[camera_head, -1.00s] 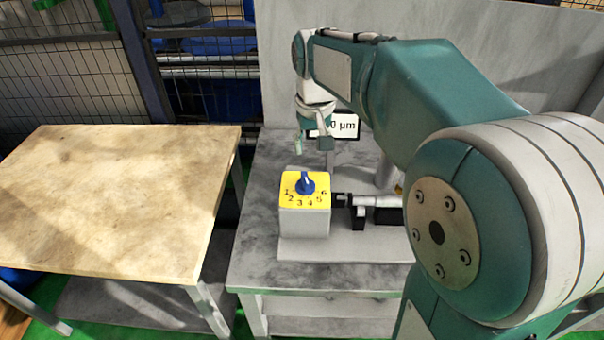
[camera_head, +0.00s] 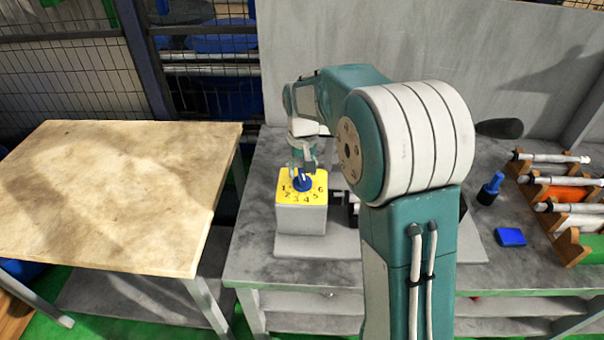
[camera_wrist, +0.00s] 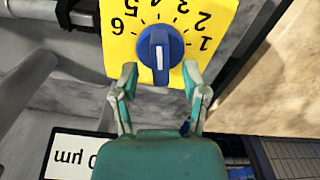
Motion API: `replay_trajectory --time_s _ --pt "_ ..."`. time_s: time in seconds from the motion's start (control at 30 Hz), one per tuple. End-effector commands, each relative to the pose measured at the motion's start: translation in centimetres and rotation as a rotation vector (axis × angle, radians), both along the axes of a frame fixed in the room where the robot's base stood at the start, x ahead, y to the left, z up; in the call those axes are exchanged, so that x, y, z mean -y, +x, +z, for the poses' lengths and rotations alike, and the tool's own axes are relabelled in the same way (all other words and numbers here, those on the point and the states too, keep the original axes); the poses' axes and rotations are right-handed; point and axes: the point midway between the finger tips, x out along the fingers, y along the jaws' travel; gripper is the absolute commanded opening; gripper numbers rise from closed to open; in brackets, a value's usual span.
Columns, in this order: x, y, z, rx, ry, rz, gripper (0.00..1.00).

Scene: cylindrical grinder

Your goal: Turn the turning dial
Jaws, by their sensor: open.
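The turning dial (camera_head: 302,183) is a round blue knob with a white pointer line. It sits on the yellow plate (camera_head: 290,198), numbered 1 to 6, on top of a grey box (camera_head: 301,220). The dial also shows in the wrist view (camera_wrist: 160,54), where its white line points toward my gripper, away from the numbers. My gripper (camera_head: 303,172) is just above and behind the dial in the head view. In the wrist view my open gripper (camera_wrist: 160,78) has one fingertip on each side of the dial's near edge. Whether a finger touches the dial cannot be told.
The grey workbench (camera_head: 258,262) carries the box. At right are a rack (camera_head: 568,245) with several shafts, a blue block (camera_head: 510,237) and a blue bottle-like item (camera_head: 490,190). A bare wooden table (camera_head: 110,190) stands at left. A display sign (camera_wrist: 80,155) is close to my gripper.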

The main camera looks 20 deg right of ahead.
Motion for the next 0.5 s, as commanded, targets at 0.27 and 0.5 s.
replay_trajectory --time_s 0.27,0.5 --pt "-0.1 0.0 -1.7 0.000 -0.001 0.000 0.57" --pt "-0.1 0.0 -1.6 0.000 -0.001 0.000 0.30"
